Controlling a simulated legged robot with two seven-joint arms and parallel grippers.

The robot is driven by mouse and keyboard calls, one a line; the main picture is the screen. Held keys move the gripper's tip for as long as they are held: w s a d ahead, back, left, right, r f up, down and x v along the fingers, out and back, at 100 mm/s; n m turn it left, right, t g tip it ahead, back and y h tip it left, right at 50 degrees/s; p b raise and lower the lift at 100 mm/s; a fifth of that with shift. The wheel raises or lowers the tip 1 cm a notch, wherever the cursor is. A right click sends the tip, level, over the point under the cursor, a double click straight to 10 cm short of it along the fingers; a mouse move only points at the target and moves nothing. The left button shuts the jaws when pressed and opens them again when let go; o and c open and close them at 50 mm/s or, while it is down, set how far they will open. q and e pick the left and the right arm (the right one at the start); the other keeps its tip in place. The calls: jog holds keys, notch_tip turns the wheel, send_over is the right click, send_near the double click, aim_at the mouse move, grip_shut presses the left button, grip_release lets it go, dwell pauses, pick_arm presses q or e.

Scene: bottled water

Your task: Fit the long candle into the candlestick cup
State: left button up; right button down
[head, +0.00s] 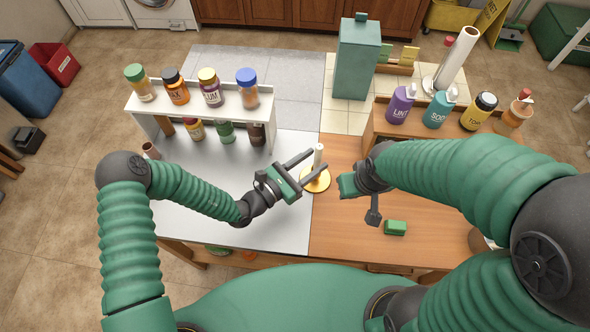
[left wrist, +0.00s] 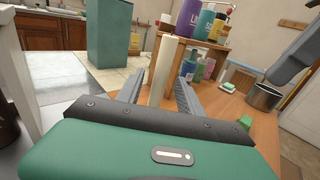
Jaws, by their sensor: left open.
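A pale, upright candle (head: 318,152) stands at the round gold candlestick (head: 316,184) near the seam between the metal and wooden worktops. I cannot tell how its lower end sits in the cup. My left gripper (head: 319,160) is open, its two fingers reaching towards the candle from the left. In the left wrist view the candle (left wrist: 164,68) rises between the spread fingers (left wrist: 159,88), with a gap visible on both sides; its base is hidden by the gripper body. My right gripper (head: 360,194) is right of the candlestick, its jaws unclear.
A white shelf (head: 200,103) with several jars stands at the left. A wooden rack (head: 415,130) with several bottles stands at the right, near a teal canister (head: 357,62). A green block (head: 395,228) lies on the wooden top. The metal top in front of the shelf is mostly clear.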

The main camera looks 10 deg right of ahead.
pick_arm(q)
jog(key=b+v, duration=0.1)
jog(key=v, duration=1.6)
jog(key=shift+b, duration=0.35)
jog(key=shift+d, duration=0.1)
